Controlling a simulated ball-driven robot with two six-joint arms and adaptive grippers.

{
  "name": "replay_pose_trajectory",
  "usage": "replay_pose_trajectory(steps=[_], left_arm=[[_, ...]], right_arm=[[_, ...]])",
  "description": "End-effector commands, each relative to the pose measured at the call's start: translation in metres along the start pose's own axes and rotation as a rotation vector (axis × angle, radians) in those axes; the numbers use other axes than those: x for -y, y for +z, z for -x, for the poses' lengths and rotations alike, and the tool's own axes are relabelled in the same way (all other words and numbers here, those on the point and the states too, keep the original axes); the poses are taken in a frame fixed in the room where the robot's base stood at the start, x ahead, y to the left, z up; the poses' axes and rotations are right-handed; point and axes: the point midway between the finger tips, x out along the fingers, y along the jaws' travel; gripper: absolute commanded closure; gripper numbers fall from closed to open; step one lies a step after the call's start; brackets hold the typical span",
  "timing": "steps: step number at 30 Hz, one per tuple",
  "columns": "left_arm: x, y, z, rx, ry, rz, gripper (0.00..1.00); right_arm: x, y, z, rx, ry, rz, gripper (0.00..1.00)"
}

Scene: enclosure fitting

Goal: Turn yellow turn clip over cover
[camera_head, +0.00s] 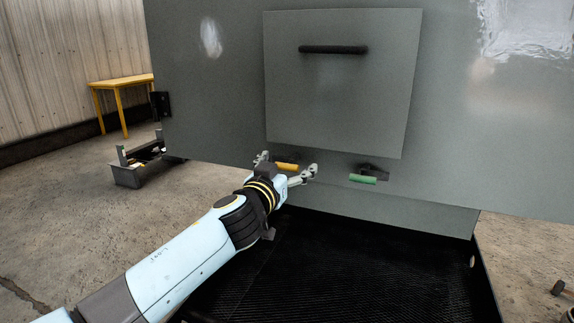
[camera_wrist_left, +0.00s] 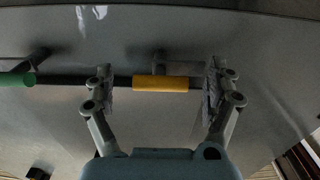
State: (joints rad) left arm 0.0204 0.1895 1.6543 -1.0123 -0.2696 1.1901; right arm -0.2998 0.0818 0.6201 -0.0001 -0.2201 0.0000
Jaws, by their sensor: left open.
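The yellow turn clip (camera_head: 287,166) lies roughly level on the grey panel, just below the lower edge of the square grey cover (camera_head: 340,100). It also shows in the left wrist view (camera_wrist_left: 160,84), with its grey mount beside it. My left gripper (camera_head: 288,165) is open, with one finger to each side of the yellow clip. In the left wrist view the gripper (camera_wrist_left: 158,76) shows clear gaps between both fingers and the clip. The cover sits against the panel and has a black bar handle (camera_head: 333,49). My right gripper is not in view.
A green turn clip (camera_head: 362,179) sits to the right, also below the cover; it shows in the left wrist view (camera_wrist_left: 17,79). A black ribbed floor (camera_head: 350,275) lies below. A grey bin (camera_head: 140,172) and a yellow table (camera_head: 120,83) stand at the left.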

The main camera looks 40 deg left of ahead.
Motion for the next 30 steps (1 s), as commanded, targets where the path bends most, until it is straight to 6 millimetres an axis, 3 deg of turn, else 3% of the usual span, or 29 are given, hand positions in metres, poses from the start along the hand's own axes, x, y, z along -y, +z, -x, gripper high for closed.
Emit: replay_pose_trajectory(steps=[7, 19, 30], left_arm=[[0.0001, 0.0004, -0.0004, 0.001, 0.000, 0.000, 0.14], [0.0002, 0.0003, -0.0002, 0.001, -0.001, 0.000, 0.67], [0.0002, 0.0007, -0.0001, 0.000, 0.000, -0.059, 0.69]], right_arm=[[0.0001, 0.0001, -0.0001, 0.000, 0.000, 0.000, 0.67], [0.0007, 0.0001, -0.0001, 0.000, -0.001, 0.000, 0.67], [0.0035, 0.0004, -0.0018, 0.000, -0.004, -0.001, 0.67]])
